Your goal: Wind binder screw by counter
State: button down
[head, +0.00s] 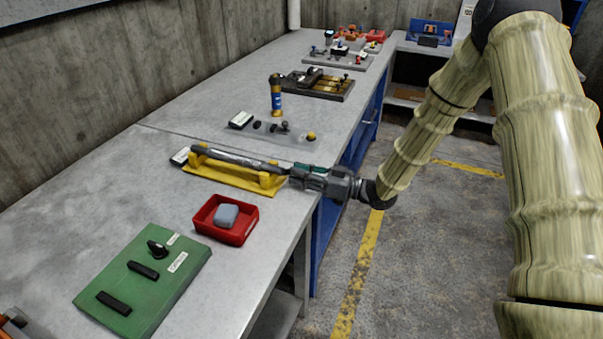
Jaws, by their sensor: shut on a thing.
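A yellow stand (232,180) on the near bench has two raised supports. A long dark grey rod, which looks like the binder screw (240,160), lies across them. My gripper (296,174) reaches in from the right at the bench edge and is shut at the right end of the rod. The jaws hide the part they hold, so I cannot tell its shape. A small box with a pale face (181,156), possibly the counter, sits at the left end of the stand. Its reading is too small to make out.
A red tray (243,232) with a grey-blue block (226,215) and a green panel (150,285) with black handles lie nearer. Behind stand a yellow-and-blue cylinder (276,100), small dark parts and another pale-faced box (241,119). Floor right of the bench is clear.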

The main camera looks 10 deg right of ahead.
jog(key=shift+f, duration=0.1)
jog(key=c, duration=1.3)
grip_release()
jog(key=shift+c, duration=0.2)
jog(key=v, duration=1.2)
jog(key=shift+s, duration=0.1)
